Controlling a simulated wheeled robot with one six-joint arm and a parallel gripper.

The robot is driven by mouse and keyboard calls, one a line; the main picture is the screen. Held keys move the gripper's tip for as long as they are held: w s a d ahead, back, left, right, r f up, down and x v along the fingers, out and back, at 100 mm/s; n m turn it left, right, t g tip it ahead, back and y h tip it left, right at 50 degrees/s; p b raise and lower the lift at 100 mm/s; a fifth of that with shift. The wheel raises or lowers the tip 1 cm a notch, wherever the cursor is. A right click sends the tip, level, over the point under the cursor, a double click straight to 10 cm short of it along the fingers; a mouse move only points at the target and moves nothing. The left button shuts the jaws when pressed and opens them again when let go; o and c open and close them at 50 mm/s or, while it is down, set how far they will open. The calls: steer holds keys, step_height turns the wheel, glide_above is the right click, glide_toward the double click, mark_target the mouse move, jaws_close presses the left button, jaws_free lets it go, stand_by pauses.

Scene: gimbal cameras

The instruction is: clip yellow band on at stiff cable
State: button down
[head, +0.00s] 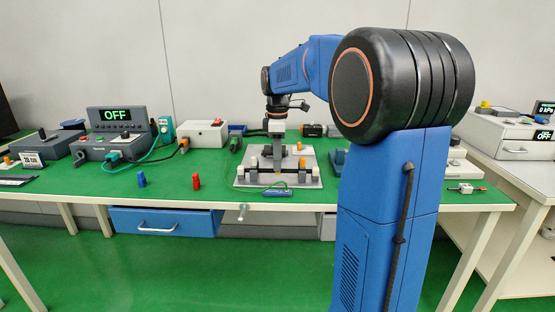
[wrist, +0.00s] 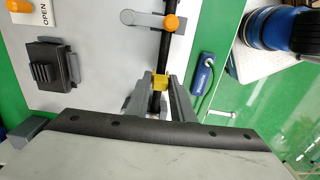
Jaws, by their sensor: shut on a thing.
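The yellow band (wrist: 160,81) is between the fingertips of my gripper (wrist: 161,88) in the wrist view, and the jaws are shut on it. The stiff black cable (wrist: 164,50) runs lengthwise over a light board, in line with the band and showing above and below it. I cannot tell whether the band is around the cable or just over it. A grey clamp with an orange knob (wrist: 172,23) holds the cable farther up. In the head view my gripper (head: 279,172) points down at the board (head: 243,179); the band is too small to make out there.
A black ribbed block (wrist: 45,68) and an orange knob (wrist: 20,6) are on the board's left. A blue device (wrist: 203,75) lies beside the board on the green bench. Red (head: 196,181) and blue (head: 141,179) pegs stand left of the board, with clear bench around them.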

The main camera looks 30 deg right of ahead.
steer(key=shift+f, duration=0.35)
steer(key=c, duration=1.5)
jaws_free()
steer(key=shift+o, duration=0.2)
step_height(320, 180, up, 17)
steer(key=shift+r, duration=0.2)
